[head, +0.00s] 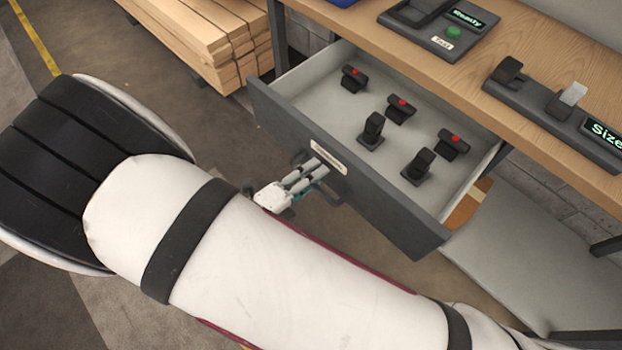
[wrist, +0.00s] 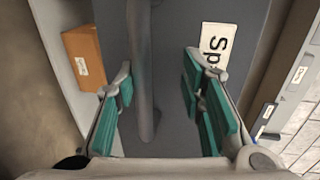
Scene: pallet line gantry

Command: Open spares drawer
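The spares drawer (head: 345,165) is pulled well out from under the wooden bench, and its inside shows. Its grey front carries a white label, which reads "Sp..." in the wrist view (wrist: 214,50). My gripper (head: 314,175) is at the drawer front, by the handle. In the wrist view the bar handle (wrist: 145,75) runs between my two fingers (wrist: 160,90), with gaps on both sides, nearer the left finger. The fingers are apart and not closed on it. Part of the handle is hidden behind my gripper in the head view.
Several black parts, some with red tops (head: 402,103), lie in the drawer. The wooden bench (head: 430,45) holds a "Ready" device (head: 440,28) and a "Size" device (head: 560,115). Stacked timber (head: 205,35) stands behind left. An orange-brown box (wrist: 84,55) is beside the drawer.

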